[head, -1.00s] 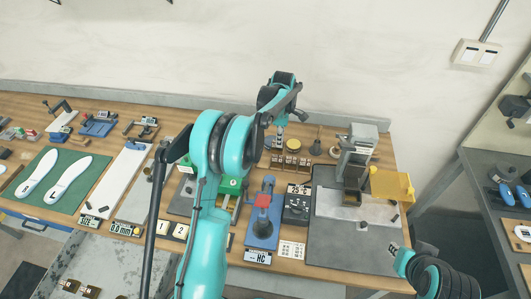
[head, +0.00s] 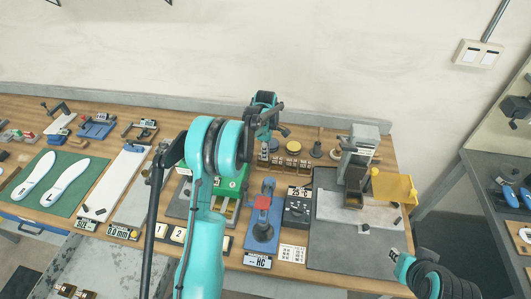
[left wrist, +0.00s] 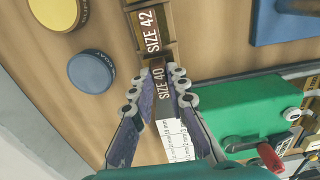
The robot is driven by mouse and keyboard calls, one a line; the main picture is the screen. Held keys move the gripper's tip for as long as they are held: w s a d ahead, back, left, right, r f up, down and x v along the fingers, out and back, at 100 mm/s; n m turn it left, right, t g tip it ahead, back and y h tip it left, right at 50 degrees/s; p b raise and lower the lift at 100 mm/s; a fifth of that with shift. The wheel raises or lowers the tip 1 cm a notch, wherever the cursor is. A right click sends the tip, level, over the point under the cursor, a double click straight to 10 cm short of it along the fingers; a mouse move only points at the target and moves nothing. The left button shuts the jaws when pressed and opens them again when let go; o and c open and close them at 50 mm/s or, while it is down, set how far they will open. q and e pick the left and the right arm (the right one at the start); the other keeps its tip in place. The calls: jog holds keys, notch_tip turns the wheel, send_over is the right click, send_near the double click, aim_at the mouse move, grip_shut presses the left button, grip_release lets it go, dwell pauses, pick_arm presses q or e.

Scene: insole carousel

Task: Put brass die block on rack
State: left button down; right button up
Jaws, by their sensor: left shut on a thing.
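My left gripper (head: 264,154) is over the back of the bench, at the left end of the brown rack (head: 291,167). In the left wrist view its fingers (left wrist: 161,84) are shut on a dark block marked SIZE 40 (left wrist: 163,92), apparently the die block. The rack shows just beyond as a brown part marked SIZE 42 (left wrist: 150,32), in line with the block and close to it. I cannot tell whether the block is seated or just above the rack. My right gripper (head: 394,254) is low at the right; its finger opening is unclear.
A blue disc (left wrist: 91,71) and a yellow disc (left wrist: 54,12) lie beside the rack. A green fixture (left wrist: 245,112) with a red handle stands close on the other side. A blue press (head: 263,229) and a yellow tray (head: 393,186) are further off.

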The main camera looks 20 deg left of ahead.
pick_arm(q)
jog(key=shift+f+b, duration=0.45)
jog(key=shift+f, duration=0.15)
jog(key=c, duration=1.5)
grip_release()
jog(key=shift+r, duration=0.1)
jog(key=shift+r, duration=0.1)
